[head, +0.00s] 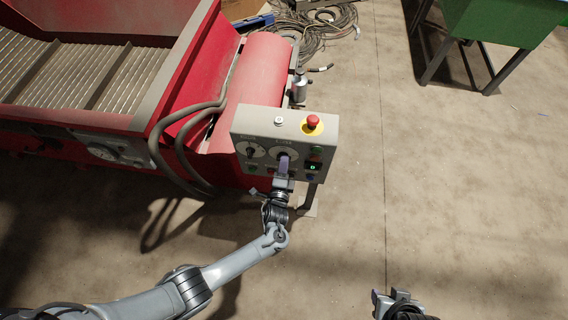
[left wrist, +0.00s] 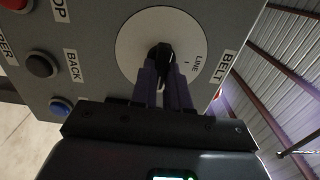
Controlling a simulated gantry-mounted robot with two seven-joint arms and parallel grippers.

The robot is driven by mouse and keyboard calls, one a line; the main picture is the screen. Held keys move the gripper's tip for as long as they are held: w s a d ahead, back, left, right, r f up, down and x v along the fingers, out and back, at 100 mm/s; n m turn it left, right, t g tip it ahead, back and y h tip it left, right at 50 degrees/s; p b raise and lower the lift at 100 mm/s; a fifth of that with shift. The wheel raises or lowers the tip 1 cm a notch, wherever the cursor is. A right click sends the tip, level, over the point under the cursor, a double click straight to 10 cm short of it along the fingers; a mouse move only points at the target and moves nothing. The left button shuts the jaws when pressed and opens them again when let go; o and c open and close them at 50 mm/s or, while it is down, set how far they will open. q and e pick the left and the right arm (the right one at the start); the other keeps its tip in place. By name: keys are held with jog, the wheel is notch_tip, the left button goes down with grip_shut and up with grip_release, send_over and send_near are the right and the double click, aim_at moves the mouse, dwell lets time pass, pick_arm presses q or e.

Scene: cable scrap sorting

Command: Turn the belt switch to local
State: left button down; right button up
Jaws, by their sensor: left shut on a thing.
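A grey control panel (head: 238,124) stands at the end of the red machine and carries two round white dials. The belt switch is the right-hand dial, and its plate (left wrist: 135,40) fills the upper middle of the left wrist view, with BELT beside it and LINE printed on it. Its black knob (left wrist: 163,52) sits between the purple fingers of my left gripper (head: 283,163), which is shut on it. The fingers hide part of the dial, so the knob's setting is unclear. My right gripper (head: 394,298) is low in the head view, away from the panel; its jaw opening is unclear.
The other dial (head: 251,151) is left of the belt switch. A red emergency button (head: 313,121) is on the panel's top, and small buttons are on its right side. Cable scrap (head: 325,22) lies behind, and a green bin (head: 500,20) stands back right.

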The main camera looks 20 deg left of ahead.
pick_arm(q)
jog(key=c, duration=1.1)
grip_release()
jog(key=p+v, duration=0.3)
jog(key=v, duration=0.7)
jog(key=shift+s, duration=0.4)
